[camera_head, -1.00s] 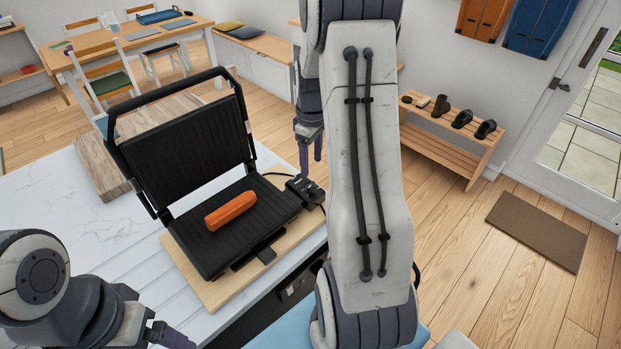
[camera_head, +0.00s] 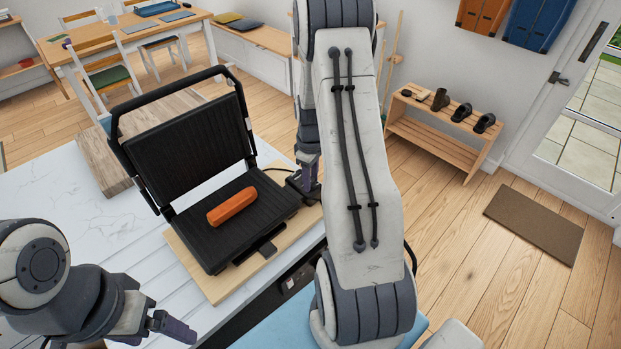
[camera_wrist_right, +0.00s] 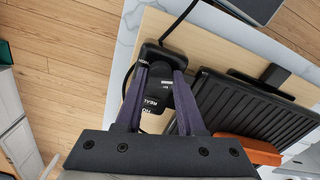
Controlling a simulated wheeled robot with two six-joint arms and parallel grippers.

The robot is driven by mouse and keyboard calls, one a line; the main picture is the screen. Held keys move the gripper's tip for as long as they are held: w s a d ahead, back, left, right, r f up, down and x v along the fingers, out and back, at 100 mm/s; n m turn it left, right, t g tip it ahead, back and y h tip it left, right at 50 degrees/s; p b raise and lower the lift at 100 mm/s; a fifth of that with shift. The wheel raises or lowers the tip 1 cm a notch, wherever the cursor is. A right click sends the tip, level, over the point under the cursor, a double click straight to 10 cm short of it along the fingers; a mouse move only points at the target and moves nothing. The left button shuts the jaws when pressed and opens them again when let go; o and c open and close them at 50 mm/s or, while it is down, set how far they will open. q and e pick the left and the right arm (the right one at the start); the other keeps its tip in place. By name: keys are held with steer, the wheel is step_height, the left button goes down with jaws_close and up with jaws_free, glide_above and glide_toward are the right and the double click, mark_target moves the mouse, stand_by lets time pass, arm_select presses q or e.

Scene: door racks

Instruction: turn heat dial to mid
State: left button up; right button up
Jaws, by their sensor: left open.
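The black contact grill (camera_head: 205,165) stands with its lid raised on the counter, a red-orange block (camera_head: 232,205) on its lower plate. The block also shows in the right wrist view (camera_wrist_right: 248,149). The grill's black control box (camera_wrist_right: 155,92) has white lettering. My right gripper (camera_head: 308,183) is over this box at the grill's right side. In the right wrist view its two purple fingers (camera_wrist_right: 163,72) are apart, one on each side of the box's dial part. Contact and the dial's setting cannot be told. My left gripper (camera_head: 172,328) is open and empty at the front left.
A wooden board (camera_head: 208,283) lies under the grill. Another wooden board (camera_head: 105,165) lies behind it on the white counter (camera_head: 60,190). The raised lid and frame stand left of my right gripper.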

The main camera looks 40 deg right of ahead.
jaws_close()
